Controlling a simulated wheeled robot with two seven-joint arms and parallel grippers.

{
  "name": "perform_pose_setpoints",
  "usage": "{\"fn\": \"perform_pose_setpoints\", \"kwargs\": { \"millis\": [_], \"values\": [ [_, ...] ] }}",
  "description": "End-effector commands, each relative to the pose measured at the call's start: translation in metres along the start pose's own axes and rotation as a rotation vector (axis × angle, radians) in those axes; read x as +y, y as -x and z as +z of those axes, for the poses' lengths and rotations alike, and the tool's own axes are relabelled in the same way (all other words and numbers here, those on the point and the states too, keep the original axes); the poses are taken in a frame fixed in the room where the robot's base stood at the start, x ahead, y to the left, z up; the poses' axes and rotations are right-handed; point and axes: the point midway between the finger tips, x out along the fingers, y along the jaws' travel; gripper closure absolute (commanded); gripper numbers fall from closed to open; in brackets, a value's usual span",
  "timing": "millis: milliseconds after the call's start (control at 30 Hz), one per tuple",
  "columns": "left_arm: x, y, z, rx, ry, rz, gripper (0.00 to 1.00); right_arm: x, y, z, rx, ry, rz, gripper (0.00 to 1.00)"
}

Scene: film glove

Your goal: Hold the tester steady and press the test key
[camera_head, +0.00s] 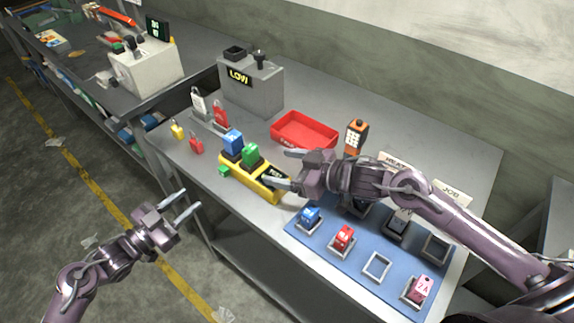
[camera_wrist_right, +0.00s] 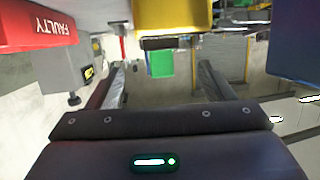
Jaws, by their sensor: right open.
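The yellow tester (camera_head: 262,190) lies on the grey bench, with a blue block (camera_head: 233,141) and a green block (camera_head: 250,155) on it and a dark display at its right end. A small green part (camera_head: 224,171) shows at its left end; I cannot tell whether it is the test key. My right gripper (camera_head: 279,168) is open and empty, its fingers over the tester's display end. In the right wrist view the yellow tester (camera_wrist_right: 172,17) and green block (camera_wrist_right: 160,62) show past the open fingers. My left gripper (camera_head: 191,199) is open and empty, off the bench's front edge.
A red tray (camera_head: 305,131) marked FAULTY stands behind the tester. A blue mat (camera_head: 330,255) with several holders and blocks lies at the right front. Padlocks (camera_head: 196,143) and a grey box (camera_head: 252,90) reading LOW stand left. An orange device (camera_head: 356,138) stands behind my right arm.

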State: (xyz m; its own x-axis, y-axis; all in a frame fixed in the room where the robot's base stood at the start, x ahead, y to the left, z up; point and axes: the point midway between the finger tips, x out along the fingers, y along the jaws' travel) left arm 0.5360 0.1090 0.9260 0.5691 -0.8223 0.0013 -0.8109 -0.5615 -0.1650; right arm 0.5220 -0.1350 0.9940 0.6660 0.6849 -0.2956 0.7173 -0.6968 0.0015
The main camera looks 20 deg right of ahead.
Motion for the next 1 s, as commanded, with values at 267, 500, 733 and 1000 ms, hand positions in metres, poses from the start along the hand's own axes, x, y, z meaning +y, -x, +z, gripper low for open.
{"fn": "perform_pose_setpoints", "kwargs": {
  "millis": [267, 500, 733, 1000],
  "values": [
    [0.0, 0.0, 0.0, 0.0, 0.0, 0.0, 0.64, 0.0, -0.042, -0.001, 0.003, -0.002, -0.001, 0.25],
    [0.0, 0.0, 0.0, 0.0, 0.0, 0.0, 0.64, -0.001, -0.068, -0.001, 0.002, -0.002, -0.002, 0.25],
    [0.0, 0.0, 0.0, 0.0, 0.0, 0.0, 0.64, -0.001, -0.073, 0.0, 0.0, 0.001, -0.002, 0.25],
    [0.0, 0.0, 0.0, 0.0, 0.0, 0.0, 0.64, -0.001, -0.073, 0.0, 0.0, 0.0, -0.002, 0.43]
  ]
}}
